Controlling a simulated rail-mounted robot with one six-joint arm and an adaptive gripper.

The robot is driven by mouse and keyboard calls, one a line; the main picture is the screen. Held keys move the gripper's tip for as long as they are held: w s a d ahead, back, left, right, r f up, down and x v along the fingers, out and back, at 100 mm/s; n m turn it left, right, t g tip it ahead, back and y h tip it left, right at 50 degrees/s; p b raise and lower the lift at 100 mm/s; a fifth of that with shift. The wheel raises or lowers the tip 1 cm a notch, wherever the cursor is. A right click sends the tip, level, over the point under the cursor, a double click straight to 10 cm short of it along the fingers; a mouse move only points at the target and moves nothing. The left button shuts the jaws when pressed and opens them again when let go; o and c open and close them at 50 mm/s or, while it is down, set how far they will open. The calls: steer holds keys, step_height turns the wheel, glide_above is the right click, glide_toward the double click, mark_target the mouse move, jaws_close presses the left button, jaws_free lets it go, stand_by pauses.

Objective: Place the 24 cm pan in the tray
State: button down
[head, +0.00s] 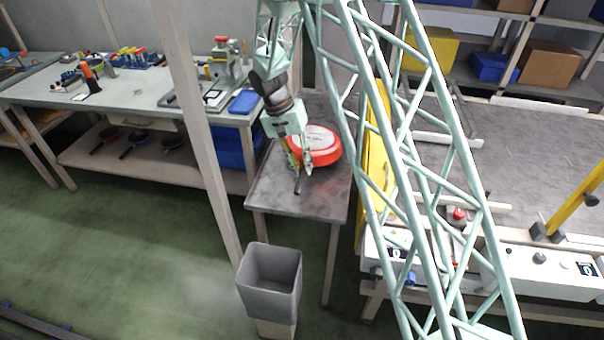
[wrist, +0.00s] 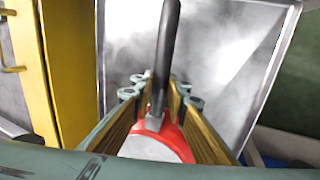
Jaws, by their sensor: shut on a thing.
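A red pan (head: 325,138) with a pale printed round face and a dark handle (head: 298,184) is over the small grey metal table (head: 325,197). My gripper (head: 302,164) is at the pan's handle side. In the wrist view, the fingers (wrist: 157,100) close around the base of the dark handle (wrist: 167,45), and part of the red rim (wrist: 172,138) shows below. I cannot tell whether the pan touches the metal surface. No separate tray is clear; the metal surface in the wrist view (wrist: 225,60) has a pale raised-looking edge.
A grey bin (head: 270,280) stands in front of the table. A yellow panel (head: 376,155) and the conveyor (head: 530,150) are to the right. A workbench (head: 130,88) with tools is at the left, with dark pans (head: 173,142) on its lower shelf.

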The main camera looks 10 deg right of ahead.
steer(key=shift+w, duration=0.3)
steer(key=shift+w, duration=0.2)
steer(key=shift+f+b, duration=0.65)
steer(key=shift+f, duration=1.05)
steer(key=c, duration=2.5)
jaws_free()
steer(key=shift+c, duration=0.2)
steer(key=p+v, duration=0.2)
steer(key=v, duration=1)
